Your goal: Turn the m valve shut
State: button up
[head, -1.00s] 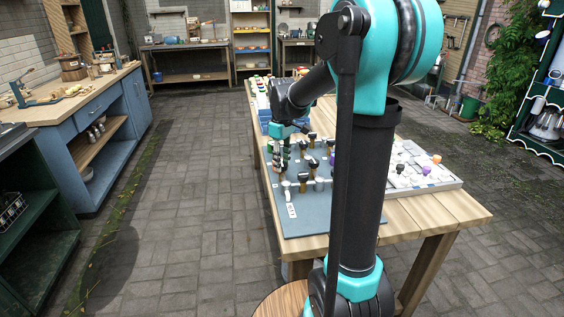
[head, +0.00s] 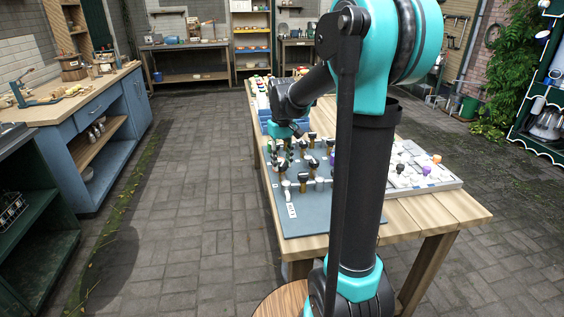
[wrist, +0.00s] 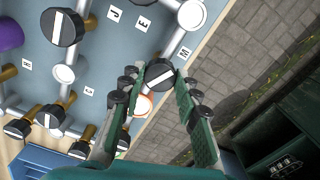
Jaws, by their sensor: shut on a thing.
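The m valve (wrist: 160,73) has a round black knob with a pale stripe across its top, in the wrist view. A small white label with the letter M (wrist: 185,52) is beside it on the panel edge. The knob sits between the fingertips of my gripper (wrist: 157,84), whose green fingers with black pads are shut on it. In the head view my gripper (head: 277,150) is low over the left edge of the grey-blue panel (head: 318,217). The valve's stem and the contact points are partly hidden.
Other black-knobbed valves (wrist: 64,27) and white caps (wrist: 64,73) stand close by on pipes. An orange-rimmed white cap (wrist: 143,105) is right by the left finger. A blue bin (head: 268,127) is behind the panel. The paved floor left of the table is clear.

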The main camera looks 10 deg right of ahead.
aim_at(282, 164)
jog(key=m, duration=0.6)
jog(key=shift+m, duration=0.3)
jog(key=m, duration=0.5)
jog(key=shift+m, duration=0.4)
jog(key=o, duration=1.2)
jog(key=shift+c, duration=0.2)
notch_tip(282, 164, up, 12)
